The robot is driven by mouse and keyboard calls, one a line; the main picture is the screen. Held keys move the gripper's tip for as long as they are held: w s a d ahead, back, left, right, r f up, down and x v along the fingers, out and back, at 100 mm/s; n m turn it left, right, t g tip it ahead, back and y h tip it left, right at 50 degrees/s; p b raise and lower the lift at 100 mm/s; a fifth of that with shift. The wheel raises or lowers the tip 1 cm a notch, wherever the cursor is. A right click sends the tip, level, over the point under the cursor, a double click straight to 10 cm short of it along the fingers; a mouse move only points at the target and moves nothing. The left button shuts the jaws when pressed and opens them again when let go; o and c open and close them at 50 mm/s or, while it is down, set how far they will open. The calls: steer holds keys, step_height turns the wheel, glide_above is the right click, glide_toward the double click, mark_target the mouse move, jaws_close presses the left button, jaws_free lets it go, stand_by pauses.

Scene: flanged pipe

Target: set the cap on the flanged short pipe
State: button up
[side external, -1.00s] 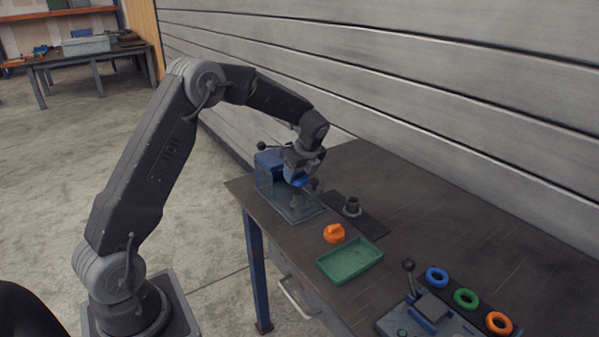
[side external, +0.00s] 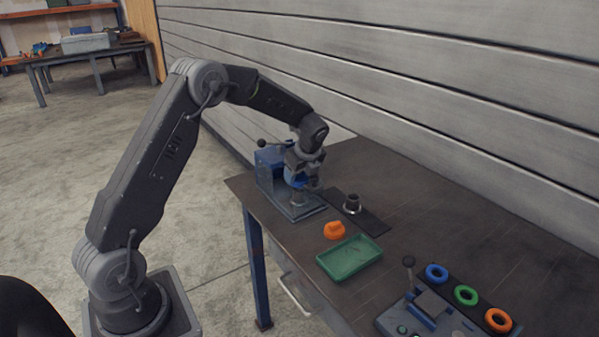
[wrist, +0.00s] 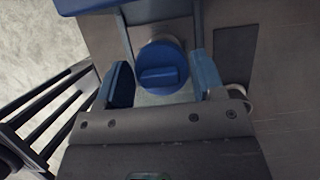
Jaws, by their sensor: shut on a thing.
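My gripper (side external: 299,181) is over the blue fixture (side external: 270,165) at the table's far left corner. In the wrist view, a round blue cap (wrist: 160,66) with a raised bar sits between my two blue fingers (wrist: 163,80), and my gripper is shut on it.
A green tray (side external: 350,270) lies near the front edge. Blue (side external: 437,274), green (side external: 466,295) and orange (side external: 498,320) rings lie at the lower right beside a lever device (side external: 425,310). The dark mat (side external: 374,226) is mostly bare. The table's right middle is clear.

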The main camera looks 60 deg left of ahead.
mark_target(302, 183)
steer(key=shift+s+d+f, duration=0.15)
steer(key=shift+f, duration=0.8)
steer(key=shift+s+d+f, duration=0.1)
steer(key=shift+d+f, duration=0.05)
steer(key=shift+f, duration=0.6)
steer(key=shift+s+d+f, duration=0.1)
steer(key=shift+f, duration=0.6)
steer(key=o, duration=1.1)
steer(key=shift+w+r, duration=0.15)
steer(key=shift+r, duration=1)
steer(key=shift+w+r, duration=0.1)
steer(key=shift+r, duration=1)
steer(key=shift+a+r, duration=0.2)
steer(key=shift+r, duration=1.15)
